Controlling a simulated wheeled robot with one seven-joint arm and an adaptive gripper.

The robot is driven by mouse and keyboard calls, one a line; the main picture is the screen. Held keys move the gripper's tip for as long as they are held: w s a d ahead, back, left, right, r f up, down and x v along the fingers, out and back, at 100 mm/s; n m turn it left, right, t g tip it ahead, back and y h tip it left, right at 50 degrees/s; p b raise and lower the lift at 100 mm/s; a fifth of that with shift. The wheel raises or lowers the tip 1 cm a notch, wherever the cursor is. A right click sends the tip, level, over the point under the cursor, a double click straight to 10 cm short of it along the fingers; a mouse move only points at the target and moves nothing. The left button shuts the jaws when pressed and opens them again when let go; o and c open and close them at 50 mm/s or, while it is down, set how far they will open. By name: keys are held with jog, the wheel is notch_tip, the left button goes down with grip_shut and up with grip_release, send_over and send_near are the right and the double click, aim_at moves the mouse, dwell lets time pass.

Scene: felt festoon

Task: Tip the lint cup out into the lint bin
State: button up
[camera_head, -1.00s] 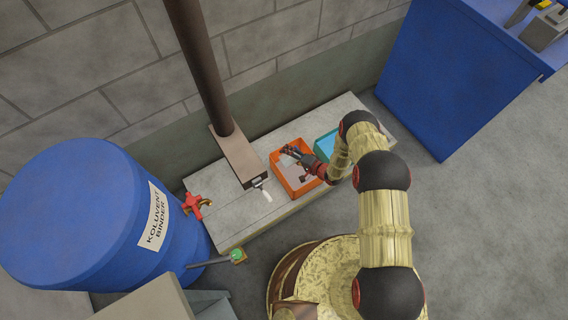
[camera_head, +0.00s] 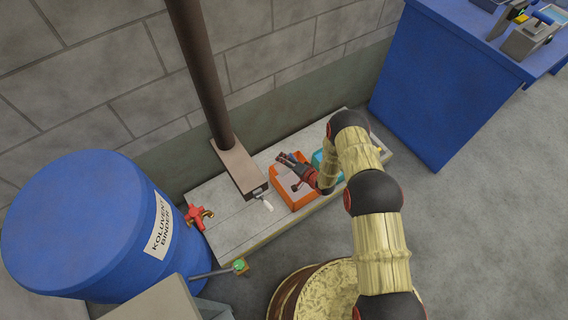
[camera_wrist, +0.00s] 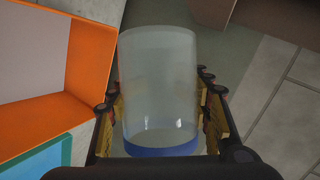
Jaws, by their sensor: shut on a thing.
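My gripper (camera_head: 293,163) is over the back part of an orange bin (camera_head: 284,196) on the low bench; the cup is hard to make out there. In the wrist view my gripper (camera_wrist: 160,120) is shut around a clear, see-through cup (camera_wrist: 158,75) with a blue end. The blue end is near the bottom of the picture. I cannot make out any lint in the cup. The orange bin (camera_wrist: 88,60) shows at the left of the cup, with a pale inside. A teal bin (camera_head: 318,158) stands right of the orange one, partly hidden by my arm.
A brown post on a block (camera_head: 240,170) with a white-handled lever stands left of the orange bin. A blue barrel (camera_head: 85,225) with a red tap is farther left. A grey block wall (camera_head: 280,70) runs behind the bench. A blue cabinet (camera_head: 440,85) stands at right.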

notch_tip(320, 180, down, 3)
jog(key=shift+f+n+h+b, duration=0.2)
jog(key=shift+n+h+b, duration=0.4)
jog(key=shift+n+b, duration=0.15)
jog(key=shift+r, duration=0.1)
